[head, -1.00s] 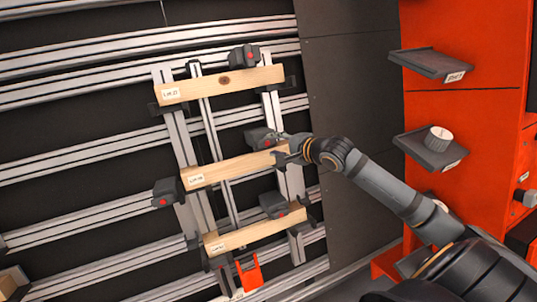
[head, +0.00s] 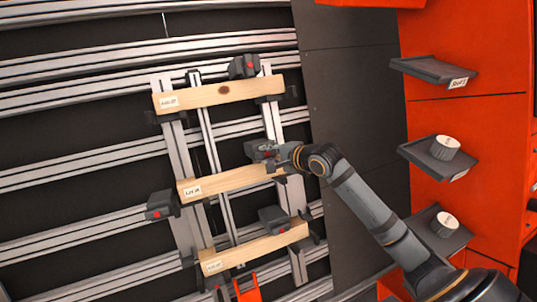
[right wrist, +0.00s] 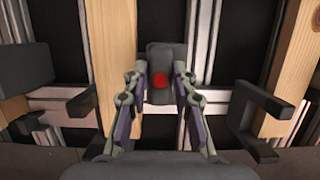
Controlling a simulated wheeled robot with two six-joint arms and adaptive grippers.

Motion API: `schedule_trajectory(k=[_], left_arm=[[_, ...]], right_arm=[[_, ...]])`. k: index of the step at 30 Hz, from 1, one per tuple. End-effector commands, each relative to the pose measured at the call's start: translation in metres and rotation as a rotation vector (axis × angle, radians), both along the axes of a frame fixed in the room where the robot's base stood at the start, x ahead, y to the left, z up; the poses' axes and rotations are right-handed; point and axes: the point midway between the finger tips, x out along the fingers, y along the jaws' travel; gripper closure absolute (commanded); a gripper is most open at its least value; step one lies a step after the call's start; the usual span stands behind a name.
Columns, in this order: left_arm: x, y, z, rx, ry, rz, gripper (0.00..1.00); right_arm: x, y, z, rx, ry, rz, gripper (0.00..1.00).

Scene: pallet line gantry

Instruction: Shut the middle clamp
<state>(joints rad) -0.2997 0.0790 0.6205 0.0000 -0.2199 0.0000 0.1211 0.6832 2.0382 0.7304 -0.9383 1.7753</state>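The middle clamp (head: 262,150) is a dark block with a red spot, at the right end of the middle wooden board (head: 230,181). My right gripper (head: 287,158) is at this clamp, coming from the right. In the right wrist view the clamp (right wrist: 165,62) faces me between my right fingertips (right wrist: 161,76), which are spread apart on both sides of the red spot. I cannot tell whether they touch it. The right finger overlaps the clamp's edge in the picture. My left gripper is not in view.
Other dark clamps sit at the top board (head: 243,66), left of the middle board (head: 161,204) and on the lower board (head: 273,218). Red panels at right carry dark shelves (head: 425,70), two with white round pieces. In the wrist view, dark brackets (right wrist: 262,118) flank my gripper.

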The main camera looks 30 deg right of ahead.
Motion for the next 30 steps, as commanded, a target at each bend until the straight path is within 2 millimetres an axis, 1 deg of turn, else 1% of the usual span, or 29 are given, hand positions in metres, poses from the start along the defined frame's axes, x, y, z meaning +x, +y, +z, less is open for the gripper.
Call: schedule_trajectory(k=[11, 16, 30], left_arm=[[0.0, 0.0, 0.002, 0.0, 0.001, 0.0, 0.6], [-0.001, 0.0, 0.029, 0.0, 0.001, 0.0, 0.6], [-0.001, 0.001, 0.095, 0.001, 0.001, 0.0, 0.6]], right_arm=[[0.0, 0.0, 0.001, 0.006, 0.001, -0.003, 1.0], [-0.001, 0.0, 0.006, 0.128, -0.002, -0.068, 1.0], [-0.001, 0.0, 0.006, 0.461, -0.022, -0.246, 1.0]])
